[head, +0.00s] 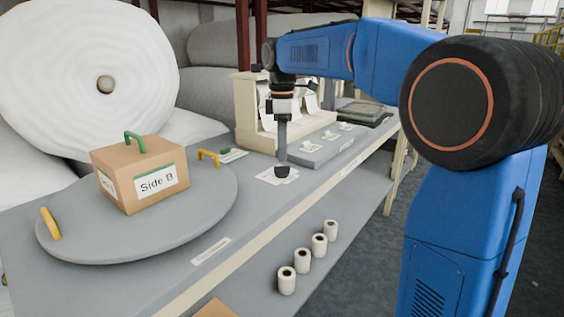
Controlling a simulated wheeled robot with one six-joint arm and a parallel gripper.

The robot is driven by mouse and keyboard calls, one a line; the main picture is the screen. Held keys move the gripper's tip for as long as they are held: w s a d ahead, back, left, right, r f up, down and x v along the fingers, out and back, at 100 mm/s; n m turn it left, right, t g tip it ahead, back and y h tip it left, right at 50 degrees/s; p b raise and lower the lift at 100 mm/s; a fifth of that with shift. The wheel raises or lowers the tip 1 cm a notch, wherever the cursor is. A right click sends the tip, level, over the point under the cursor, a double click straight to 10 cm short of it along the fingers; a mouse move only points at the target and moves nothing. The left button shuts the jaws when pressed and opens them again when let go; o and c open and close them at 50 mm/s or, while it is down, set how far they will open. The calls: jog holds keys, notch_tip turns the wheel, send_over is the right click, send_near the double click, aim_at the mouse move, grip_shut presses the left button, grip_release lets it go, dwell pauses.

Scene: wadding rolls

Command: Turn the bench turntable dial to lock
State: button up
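The dial is a small black knob (283,173) on a white label plate (265,177) on the bench (240,205), right of the turntable. The print on the plate is too small to read. My gripper (282,159) points straight down directly above the knob, its tip close to it. I cannot tell whether it touches the knob. The fingers look like one grey bar from here, so their opening is hidden. The round grey turntable (95,243) carries a cardboard box (130,185) labelled "Side B" with a green handle.
Yellow handles (50,223) (208,157) stand at the turntable's rim. A cream rack (252,110) and a grey panel with small white items (325,147) stand behind and right of the dial. Several small white rolls (303,260) stand on a lower shelf. Large wadding rolls (90,50) fill the left.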

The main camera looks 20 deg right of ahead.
aim_at(282, 170)
jog(key=shift+f, duration=2.1)
grip_shut()
